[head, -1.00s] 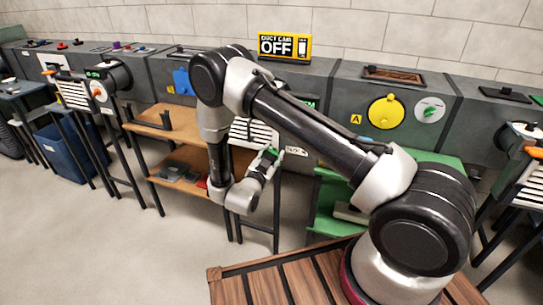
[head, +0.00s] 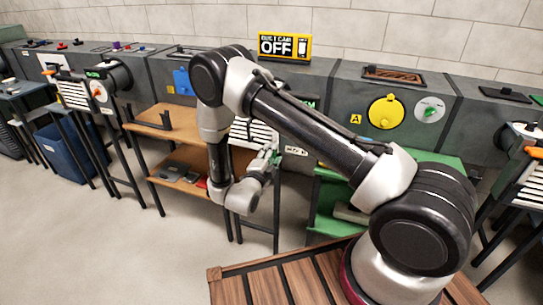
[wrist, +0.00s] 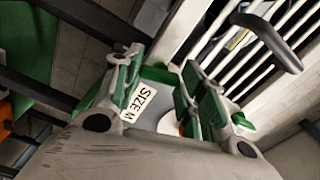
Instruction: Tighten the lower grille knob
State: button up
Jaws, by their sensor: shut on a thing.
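The grille (head: 255,131) has white slats and stands behind my forearm, partly hidden; its slats also show in the wrist view (wrist: 225,48). My gripper (head: 273,161) is low at the front of the grille. In the wrist view my gripper (wrist: 160,76) has its green-padded fingers on either side of a green piece, the lower grille knob (wrist: 158,74) as far as I can tell.
A dark curved handle (wrist: 270,42) stands out from the grille, near the right finger. A wooden shelf unit (head: 165,122) is left of the grille, and a green shelf (head: 325,200) is to its right. A DUCT CAM OFF sign (head: 285,46) stands above.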

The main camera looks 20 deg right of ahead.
jog(key=shift+m, duration=1.2)
jog(key=o, duration=1)
jog(key=shift+o, duration=0.2)
jog(key=v, duration=1.2)
